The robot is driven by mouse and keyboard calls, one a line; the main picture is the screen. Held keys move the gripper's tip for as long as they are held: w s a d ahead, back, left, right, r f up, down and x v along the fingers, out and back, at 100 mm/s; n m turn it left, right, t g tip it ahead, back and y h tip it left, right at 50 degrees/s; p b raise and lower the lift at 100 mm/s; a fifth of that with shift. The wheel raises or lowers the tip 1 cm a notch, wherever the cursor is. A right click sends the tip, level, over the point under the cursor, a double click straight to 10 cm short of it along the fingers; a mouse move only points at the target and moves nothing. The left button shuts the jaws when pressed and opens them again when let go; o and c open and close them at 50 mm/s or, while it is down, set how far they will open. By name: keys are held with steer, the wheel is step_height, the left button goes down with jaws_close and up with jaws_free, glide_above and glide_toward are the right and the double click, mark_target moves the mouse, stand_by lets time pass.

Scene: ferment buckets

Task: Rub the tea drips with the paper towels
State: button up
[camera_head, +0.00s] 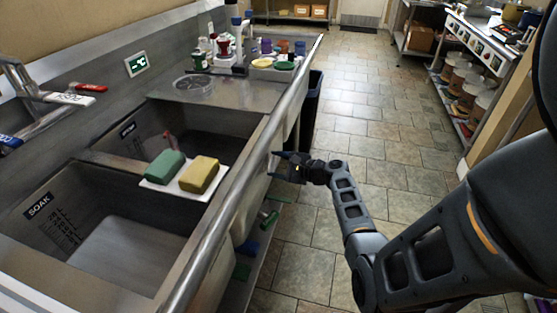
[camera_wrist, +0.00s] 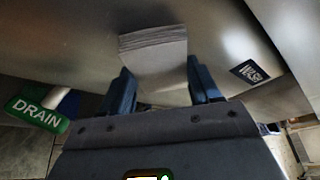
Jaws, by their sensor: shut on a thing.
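My gripper (camera_head: 279,164) is in front of the sink's front side, just right of the steel rail, in the head view. In the wrist view my gripper (camera_wrist: 158,92) has its two dark fingers on either side of a stack of white folded paper towels (camera_wrist: 153,58) and is shut on it. The stack's layered edge faces away from the fingers, close to a grey metal surface. I cannot tell whether it touches that surface. I cannot make out any tea drips in either view.
The double sink has a basin labelled SOAK (camera_head: 130,250). A green sponge (camera_head: 165,166) and a yellow sponge (camera_head: 199,175) lie on a white tray across it. The steel rail (camera_head: 225,205) runs along the front. A green DRAIN handle (camera_wrist: 38,114) is left of my gripper. Tiled floor is free.

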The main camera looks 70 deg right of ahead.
steer(key=shift+a+p, duration=0.85)
steer(key=shift+a, duration=1.7)
steer(key=shift+s, duration=0.1)
steer(key=shift+s, duration=0.1)
steer(key=shift+s+d, duration=0.15)
steer(key=shift+s, duration=1.3)
steer(key=shift+s+d, duration=0.1)
steer(key=shift+s, duration=1.35)
steer(key=s, duration=0.3)
steer(key=shift+d, duration=0.1)
steer(key=shift+w, duration=0.1)
glide_toward(263, 173)
steer(key=shift+w+d+f, duration=0.25)
steer(key=shift+w+f, duration=0.1)
steer(key=shift+w, duration=0.3)
steer(key=shift+w+d+f, duration=0.25)
steer(key=shift+w+f, duration=0.1)
steer(key=shift+w, duration=0.3)
steer(key=shift+w+d+f, duration=0.3)
steer(key=shift+w+f, duration=0.05)
steer(key=shift+w, duration=0.3)
